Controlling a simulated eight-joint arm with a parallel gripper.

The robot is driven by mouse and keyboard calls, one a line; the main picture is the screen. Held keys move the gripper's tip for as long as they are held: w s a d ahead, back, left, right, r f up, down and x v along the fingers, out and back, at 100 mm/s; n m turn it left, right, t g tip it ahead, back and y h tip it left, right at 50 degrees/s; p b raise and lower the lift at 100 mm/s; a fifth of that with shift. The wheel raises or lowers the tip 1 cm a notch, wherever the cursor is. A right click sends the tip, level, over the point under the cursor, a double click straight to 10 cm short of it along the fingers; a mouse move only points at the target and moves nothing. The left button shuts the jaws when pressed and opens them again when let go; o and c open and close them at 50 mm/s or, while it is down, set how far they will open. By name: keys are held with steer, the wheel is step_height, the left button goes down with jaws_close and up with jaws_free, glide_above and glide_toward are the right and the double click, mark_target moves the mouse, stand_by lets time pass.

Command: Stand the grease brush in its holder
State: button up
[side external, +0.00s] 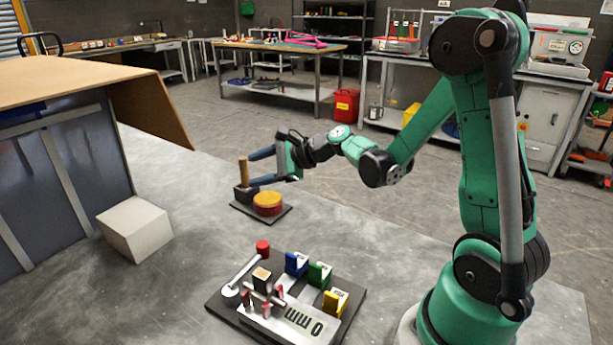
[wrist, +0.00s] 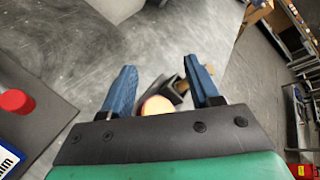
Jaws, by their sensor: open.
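The grease brush shows as a tan wooden handle (side external: 243,170) standing roughly upright from a small black holder block (side external: 245,193); its lower end is hidden. In the wrist view the handle (wrist: 182,79) shows close to the right finger, above the dark holder (wrist: 173,91). My gripper (side external: 251,169) is open with its two blue fingers level, their tips close beside the handle; I cannot tell whether either touches it. In the wrist view my gripper (wrist: 160,66) holds nothing between its fingers.
A pale box (side external: 136,229) stands left. A fixture board (side external: 222,309) with coloured blocks lies in front. Bare grey bench lies between them.

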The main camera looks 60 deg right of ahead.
steer(key=s+a+n+g+h, duration=0.1)
steer(key=s+a+n, duration=0.2)
steer(key=n, duration=0.4)
steer(key=s+a+r+n+g+h, duration=0.1)
steer(key=s+a+n+g, duration=0.1)
steer(key=s+n, duration=0.3)
steer(key=s+a+n+g+h, duration=0.2)
steer(key=s+a+n, duration=0.1)
steer(key=n, duration=0.7)
steer(key=shift+s+a+r, duration=0.3)
steer(key=shift+s+r, duration=0.1)
steer(key=shift+s, duration=0.25)
steer(key=shift+s+n, duration=0.3)
steer(key=shift+n, duration=0.2)
steer(key=shift+s+d+n+h, duration=0.1)
steer(key=shift+s+n+h, duration=0.05)
steer(key=shift+n+h, duration=0.15)
steer(key=shift+c, duration=0.3)
